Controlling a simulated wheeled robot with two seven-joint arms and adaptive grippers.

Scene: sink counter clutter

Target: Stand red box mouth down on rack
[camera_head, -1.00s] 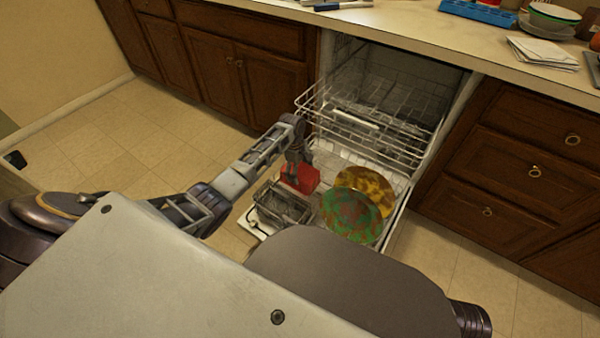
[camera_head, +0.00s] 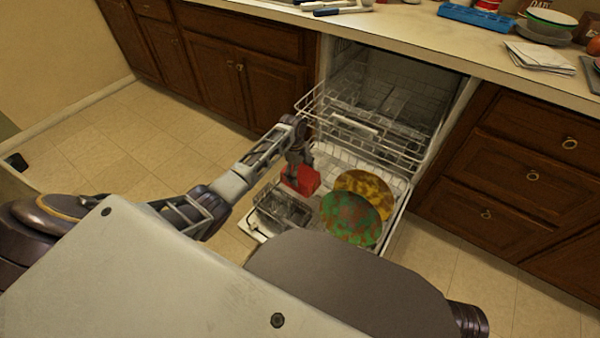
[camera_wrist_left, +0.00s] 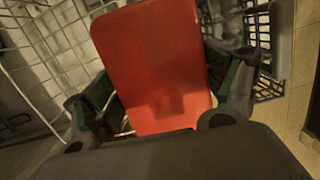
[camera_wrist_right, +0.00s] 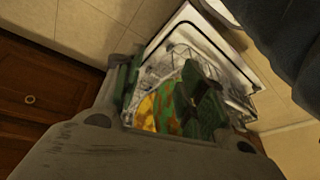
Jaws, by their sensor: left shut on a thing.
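The red box (camera_head: 303,181) is at the left part of the dishwasher's lower rack (camera_head: 340,160), in the head view. My left gripper (camera_head: 297,172) is shut on it from above. In the left wrist view, a flat red face of the box (camera_wrist_left: 155,65) shows between the two fingers (camera_wrist_left: 160,105). Its mouth is not visible, and I cannot tell whether its lower edge touches the rack. My right gripper (camera_wrist_right: 165,100) shows in the right wrist view with its fingers apart and nothing between them; the rack lies beyond.
A yellow plate (camera_head: 365,190) and a green-and-red plate (camera_head: 350,217) stand in the lower rack to the right of the box. A cutlery basket (camera_head: 283,207) is in front of it. The upper rack (camera_head: 360,130) is partly out above. The counter (camera_head: 420,35) holds clutter.

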